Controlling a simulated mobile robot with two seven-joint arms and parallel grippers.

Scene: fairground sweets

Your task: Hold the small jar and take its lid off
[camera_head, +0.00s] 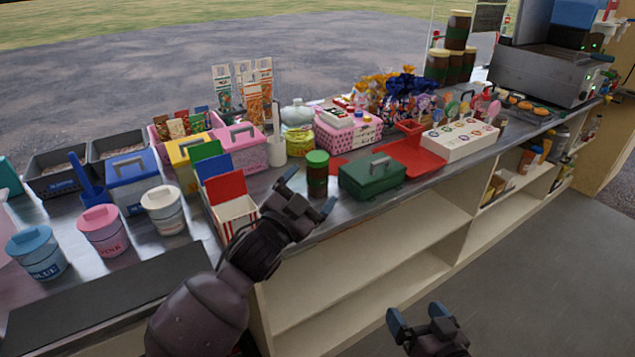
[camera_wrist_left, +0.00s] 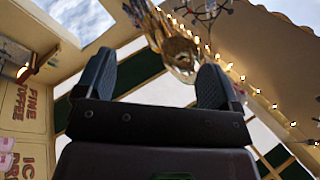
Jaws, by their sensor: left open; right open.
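The small jar (camera_head: 317,182) is brown with a green lid (camera_head: 317,158) on top. It stands upright on the metal counter near the front edge, in the middle of the head view. My left gripper (camera_head: 310,188) is open and beside the jar, just to its left and in front of it in the picture; I cannot tell whether they touch. The left wrist view shows my left gripper's two fingers (camera_wrist_left: 158,85) apart and empty, facing up toward the ceiling and lights. My right gripper (camera_head: 416,318) is open and empty, low in front of the shelves.
A green box with a handle (camera_head: 372,176) stands just right of the jar. A red-and-white open carton (camera_head: 232,208) is to the left. Tubs (camera_head: 103,231) and a dark mat (camera_head: 110,300) lie further left. Open shelves (camera_head: 390,250) are below the counter.

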